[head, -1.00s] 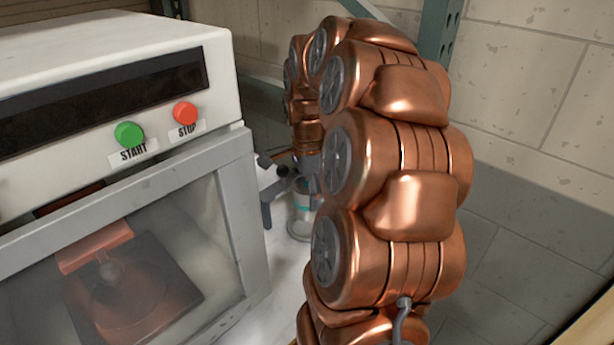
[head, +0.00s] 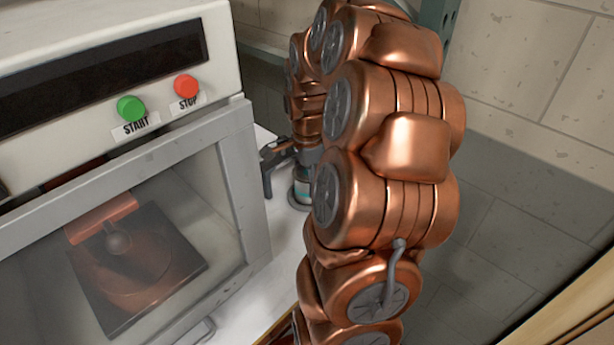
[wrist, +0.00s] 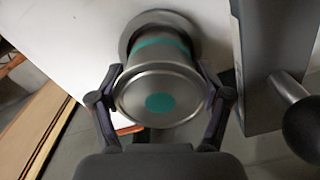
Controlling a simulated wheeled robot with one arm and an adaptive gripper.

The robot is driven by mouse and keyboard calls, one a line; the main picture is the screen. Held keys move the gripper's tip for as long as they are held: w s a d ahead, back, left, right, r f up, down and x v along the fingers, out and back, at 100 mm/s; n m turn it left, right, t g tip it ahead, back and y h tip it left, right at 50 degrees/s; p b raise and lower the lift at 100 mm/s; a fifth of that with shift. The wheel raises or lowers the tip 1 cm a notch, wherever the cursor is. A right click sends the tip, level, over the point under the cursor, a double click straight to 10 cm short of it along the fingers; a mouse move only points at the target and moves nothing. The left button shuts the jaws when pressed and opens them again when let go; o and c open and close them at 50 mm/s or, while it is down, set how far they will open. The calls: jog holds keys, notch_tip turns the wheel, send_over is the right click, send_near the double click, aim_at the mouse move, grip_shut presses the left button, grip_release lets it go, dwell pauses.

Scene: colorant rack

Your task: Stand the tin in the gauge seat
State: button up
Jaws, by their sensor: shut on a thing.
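The tin (wrist: 159,93) is a metal can with a teal band and a teal dot on the end facing the wrist camera. My gripper (wrist: 160,78) is shut on it, with one finger on each side. The round grey gauge seat (wrist: 128,38) shows as a ring around the tin's far end in the wrist view. In the head view a small part of the tin (head: 303,188) shows beside my arm, upright and low over the white surface. My gripper (head: 283,158) is partly hidden by my arm there. I cannot tell whether the tin's base rests fully in the seat.
A white machine with a green START button (head: 130,107), a red STOP button (head: 186,86) and a glass door (head: 140,240) stands at the left. A grey panel with a dark round knob (wrist: 302,128) is close on the right in the wrist view. White surface (wrist: 72,38) is clear at left.

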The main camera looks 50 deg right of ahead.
jog(key=shift+f, duration=0.2)
jog(key=o, duration=1.5)
jog(key=shift+o, duration=0.2)
jog(key=shift+r, duration=0.2)
jog(key=shift+r+b, duration=1.7)
jog(key=shift+r, duration=4.3)
